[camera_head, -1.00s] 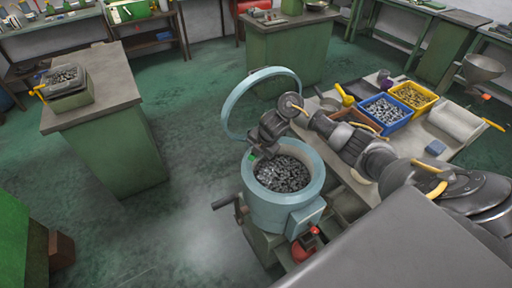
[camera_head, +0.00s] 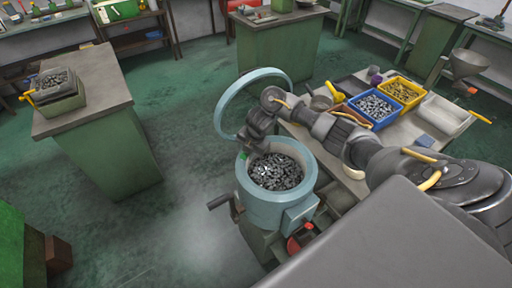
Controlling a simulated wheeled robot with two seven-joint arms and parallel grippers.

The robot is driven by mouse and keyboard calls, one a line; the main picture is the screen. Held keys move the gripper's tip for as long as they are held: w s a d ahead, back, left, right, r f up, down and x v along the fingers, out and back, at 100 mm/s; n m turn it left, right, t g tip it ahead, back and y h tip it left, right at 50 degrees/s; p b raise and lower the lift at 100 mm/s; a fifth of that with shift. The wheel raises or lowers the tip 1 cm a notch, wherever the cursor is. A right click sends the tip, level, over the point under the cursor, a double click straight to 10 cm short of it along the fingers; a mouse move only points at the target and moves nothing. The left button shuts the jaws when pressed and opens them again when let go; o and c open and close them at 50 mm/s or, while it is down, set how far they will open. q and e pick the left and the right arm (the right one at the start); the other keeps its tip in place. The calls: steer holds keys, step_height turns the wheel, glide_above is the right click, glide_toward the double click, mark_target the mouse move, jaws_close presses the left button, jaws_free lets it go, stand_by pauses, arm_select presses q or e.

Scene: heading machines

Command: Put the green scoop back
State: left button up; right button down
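A small green piece (camera_head: 242,155) shows at the left rim of a pale blue round drum (camera_head: 262,212). It may be part of the green scoop; the rest is hidden and too small to make out. My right gripper (camera_head: 247,150) comes in from the right and points down at the drum's back left rim, right beside the green piece. Its fingers are mostly hidden, so I cannot tell whether it is shut on the green piece. The drum holds many grey metal parts (camera_head: 278,172). My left gripper is not in view.
The drum's ring-shaped lid (camera_head: 224,103) stands open behind it. A table at the right holds a blue bin (camera_head: 373,122), a yellow bin (camera_head: 411,106) and a white tray (camera_head: 447,115). A green cabinet (camera_head: 110,153) with a bin stands left. Floor between is clear.

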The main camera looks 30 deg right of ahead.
steer(key=s+a+f+n+g+y+b, duration=0.1)
steer(key=s+a+n+g+b, duration=0.15)
steer(key=a+n, duration=0.7)
steer(key=s+a+n+g+b, duration=0.15)
steer(key=a+n+b, duration=0.25)
steer(key=a+n, duration=0.5)
steer(key=s+d+f+n+h+b, duration=0.2)
steer(key=s+d+n, duration=0.2)
steer(key=n, duration=0.6)
steer(key=s+d+f+n+g+h+b, duration=0.1)
steer(key=s+d+f+n+h+b, duration=0.1)
steer(key=s+n, duration=0.7)
steer(key=shift+d+f+n+b, duration=0.5)
steer(key=shift+d+b, duration=0.25)
steer(key=shift+d, duration=0.3)
